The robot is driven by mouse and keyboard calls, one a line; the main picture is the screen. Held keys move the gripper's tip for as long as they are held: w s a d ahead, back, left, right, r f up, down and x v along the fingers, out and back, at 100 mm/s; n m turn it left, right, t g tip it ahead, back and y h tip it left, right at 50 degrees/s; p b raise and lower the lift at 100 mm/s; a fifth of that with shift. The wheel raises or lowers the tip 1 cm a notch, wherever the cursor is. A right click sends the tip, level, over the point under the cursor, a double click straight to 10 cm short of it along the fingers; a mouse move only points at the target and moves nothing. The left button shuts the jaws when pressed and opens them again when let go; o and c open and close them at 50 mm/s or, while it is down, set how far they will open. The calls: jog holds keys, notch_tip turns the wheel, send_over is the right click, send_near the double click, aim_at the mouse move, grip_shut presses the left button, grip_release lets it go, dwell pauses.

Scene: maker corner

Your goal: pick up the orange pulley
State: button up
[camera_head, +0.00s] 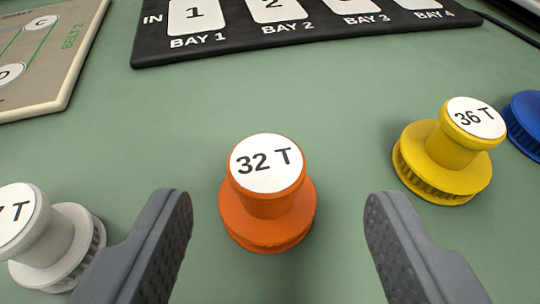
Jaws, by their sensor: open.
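The orange pulley (268,210) stands upright on the green surface, with a white top label reading "32 T". It is near the middle of the view. My gripper (278,225) is open, with one dark grey finger to the left of the pulley and one to the right. There is a visible gap between each finger and the pulley, and nothing is held. The fingers' rear parts run out of the bottom of the view.
A yellow pulley (450,155) labelled "36 T" stands to the right, with a blue pulley (527,122) beyond it. A white pulley (55,245) is close by the left finger. A black bay board (300,38) and a belt diagram board (60,75) lie behind.

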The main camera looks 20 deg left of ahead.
aim_at(267, 175)
jog(key=shift+b+x, duration=0.65)
jog(key=shift+x, duration=2)
jog(key=shift+a+r, duration=0.1)
jog(key=shift+a, duration=0.1)
jog(key=c, duration=1)
